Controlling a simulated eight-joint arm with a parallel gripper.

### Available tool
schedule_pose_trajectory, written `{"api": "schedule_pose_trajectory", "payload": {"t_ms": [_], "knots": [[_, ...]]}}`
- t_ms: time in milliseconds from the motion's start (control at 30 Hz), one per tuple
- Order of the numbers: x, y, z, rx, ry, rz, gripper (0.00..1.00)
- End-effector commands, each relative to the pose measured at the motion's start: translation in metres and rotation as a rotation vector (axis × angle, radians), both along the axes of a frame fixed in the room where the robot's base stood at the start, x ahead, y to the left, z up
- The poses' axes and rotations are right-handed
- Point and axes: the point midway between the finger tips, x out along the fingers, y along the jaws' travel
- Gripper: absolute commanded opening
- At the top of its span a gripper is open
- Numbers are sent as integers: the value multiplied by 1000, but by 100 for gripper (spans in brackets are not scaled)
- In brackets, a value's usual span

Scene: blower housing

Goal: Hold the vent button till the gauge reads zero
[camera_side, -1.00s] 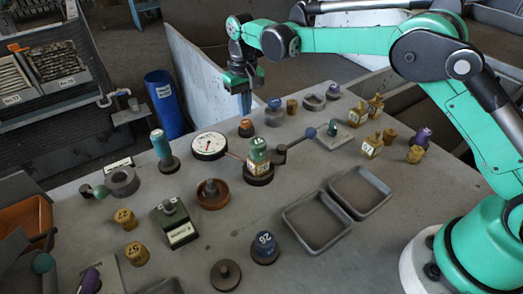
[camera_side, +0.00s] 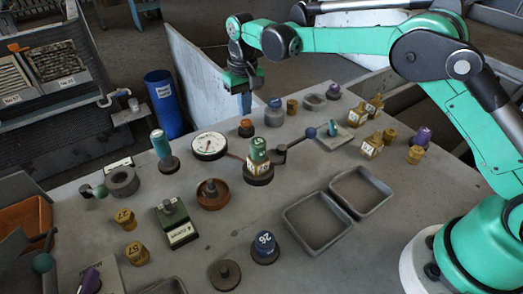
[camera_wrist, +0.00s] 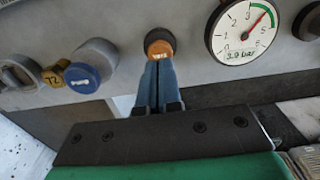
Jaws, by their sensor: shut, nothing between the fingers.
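The vent button appears to be the orange-topped button (camera_side: 246,129) in a dark collar, near the table's far edge beside the gauge. The orange cap also shows in the wrist view (camera_wrist: 160,48). My gripper (camera_side: 245,113) is shut and empty, its blue fingers pointing down over the button. In the wrist view my fingertips (camera_wrist: 159,64) overlap the near edge of the cap; I cannot tell whether they touch it. The round white gauge (camera_side: 209,146) has its red needle up and to the right in the wrist view (camera_wrist: 242,32), near 4, and its label seems to read 3.9 bar.
A grey post (camera_side: 274,113) with a blue top stands close right of the button. Two grey trays (camera_side: 318,222) (camera_side: 360,190) lie at the right. A grey panel (camera_side: 205,85) rises behind.

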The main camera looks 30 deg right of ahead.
Motion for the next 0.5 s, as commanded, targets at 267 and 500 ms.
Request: {"api": "schedule_pose_trajectory", "payload": {"t_ms": [267, 500], "knots": [[0, 0, 0, 0, 0, 0, 0], [0, 0, -9, 0, 0, 0, 0]]}}
